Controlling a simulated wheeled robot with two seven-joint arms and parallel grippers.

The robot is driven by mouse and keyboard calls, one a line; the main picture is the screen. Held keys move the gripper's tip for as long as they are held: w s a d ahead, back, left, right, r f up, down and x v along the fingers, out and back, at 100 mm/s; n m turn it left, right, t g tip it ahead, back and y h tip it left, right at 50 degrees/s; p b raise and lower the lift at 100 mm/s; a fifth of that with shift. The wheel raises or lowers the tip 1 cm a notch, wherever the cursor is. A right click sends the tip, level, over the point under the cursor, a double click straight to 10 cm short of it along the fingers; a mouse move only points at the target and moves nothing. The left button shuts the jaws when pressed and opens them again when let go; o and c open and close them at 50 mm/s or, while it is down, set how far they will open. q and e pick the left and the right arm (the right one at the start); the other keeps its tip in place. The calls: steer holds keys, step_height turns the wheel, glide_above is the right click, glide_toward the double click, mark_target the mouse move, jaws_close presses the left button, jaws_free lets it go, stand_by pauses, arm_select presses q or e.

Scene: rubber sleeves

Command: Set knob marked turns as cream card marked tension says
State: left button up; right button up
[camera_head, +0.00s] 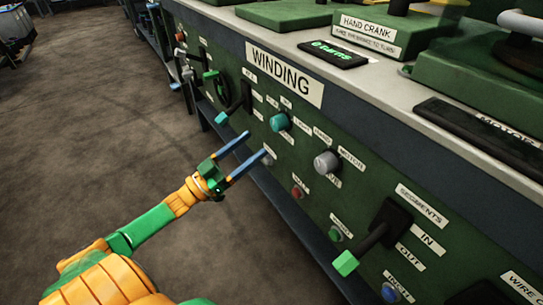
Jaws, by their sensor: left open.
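Two knobs show on the green front panel (300,215) of the bench: a teal knob (279,122) and a grey knob (326,161). Their small labels are too blurred to read surely, so I cannot tell which is marked turns. I cannot make out a cream card marked tension. My left gripper (257,143) is open and empty, its two blue fingers pointing at the panel, below and left of the teal knob and left of the grey one. It appears apart from both knobs. My right gripper is not in view.
A WINDING sign (284,76) is above the knobs. A lever with a green tip (345,262) sticks out lower right, beside SEGMENTS, IN and OUT labels. Another lever with a teal tip (221,118) is at the left. A dark display (340,54) with green text lies on top. Open floor (90,130) is at left.

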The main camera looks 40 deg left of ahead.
mark_target(274, 127)
arm_select(q)
steer(key=x, duration=0.7)
steer(key=shift+d+r, duration=0.1)
steer(key=shift+r, duration=0.2)
steer(key=shift+b, duration=0.35)
jaws_close()
